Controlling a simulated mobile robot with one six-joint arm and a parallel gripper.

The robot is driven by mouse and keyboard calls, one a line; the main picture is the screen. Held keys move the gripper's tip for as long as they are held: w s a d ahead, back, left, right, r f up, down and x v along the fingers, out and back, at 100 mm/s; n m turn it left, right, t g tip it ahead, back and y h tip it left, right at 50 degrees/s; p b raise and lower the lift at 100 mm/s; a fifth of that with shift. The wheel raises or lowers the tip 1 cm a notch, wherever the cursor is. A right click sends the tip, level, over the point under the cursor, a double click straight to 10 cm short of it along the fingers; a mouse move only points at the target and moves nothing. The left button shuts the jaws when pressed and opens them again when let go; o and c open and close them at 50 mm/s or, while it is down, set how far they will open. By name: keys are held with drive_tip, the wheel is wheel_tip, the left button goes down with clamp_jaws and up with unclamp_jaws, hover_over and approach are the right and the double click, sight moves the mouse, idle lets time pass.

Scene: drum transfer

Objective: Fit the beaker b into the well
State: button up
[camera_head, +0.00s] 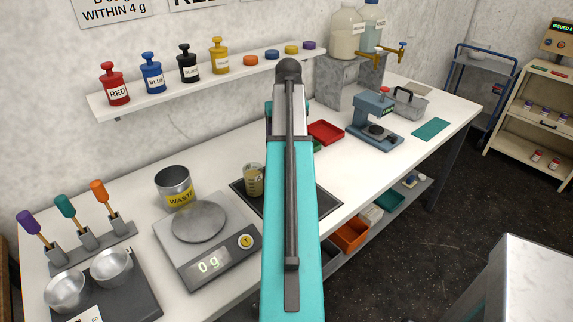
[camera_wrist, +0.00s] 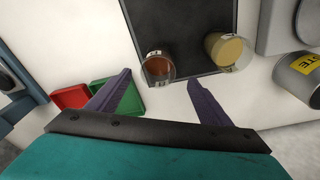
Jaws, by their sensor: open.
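Two beakers stand on the dark mat (camera_wrist: 184,20) in the wrist view. One has reddish-brown contents (camera_wrist: 158,68); the other, to its right, has tan contents (camera_wrist: 226,50). Their labels are too small to read, so I cannot tell which is beaker b. The tan beaker also shows in the head view (camera_head: 253,181); my arm hides the other there. My gripper (camera_wrist: 160,77) is open, its purple fingertips either side of the brown beaker's near edge in the picture, with nothing gripped. A blue-grey device (camera_head: 375,112) has a dark round seat; I cannot tell whether this is the well.
A waste pot (camera_head: 174,187) and a scale (camera_head: 208,238) reading 0 g stand left of the mat. A red tray (camera_head: 325,132) lies behind it to the right. A wall shelf (camera_head: 205,84) carries several coloured bottles. A green mat (camera_head: 431,128) lies at the bench's right.

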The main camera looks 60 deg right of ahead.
drive_tip(key=shift+w+d+f+p, duration=0.15)
drive_tip(key=shift+f+p, duration=0.15)
drive_tip(key=shift+f, duration=1.55)
drive_tip(key=shift+f, duration=0.1)
drive_tip(key=shift+w+d+f+p, duration=0.15)
drive_tip(key=shift+f+p, duration=0.4)
drive_tip(key=shift+f, duration=0.7)
drive_tip(key=shift+s+d+f+p, duration=0.15)
drive_tip(key=shift+f+p, duration=0.4)
drive_tip(key=shift+f, duration=0.7)
drive_tip(key=shift+w, duration=0.1)
drive_tip(key=c, duration=1.3)
drive_tip(key=shift+r, duration=0.25)
wheel_tip(320, 180, up, 10)
drive_tip(key=b, duration=0.2)
drive_tip(key=shift+f+b, duration=0.25)
drive_tip(key=shift+b, duration=0.1)
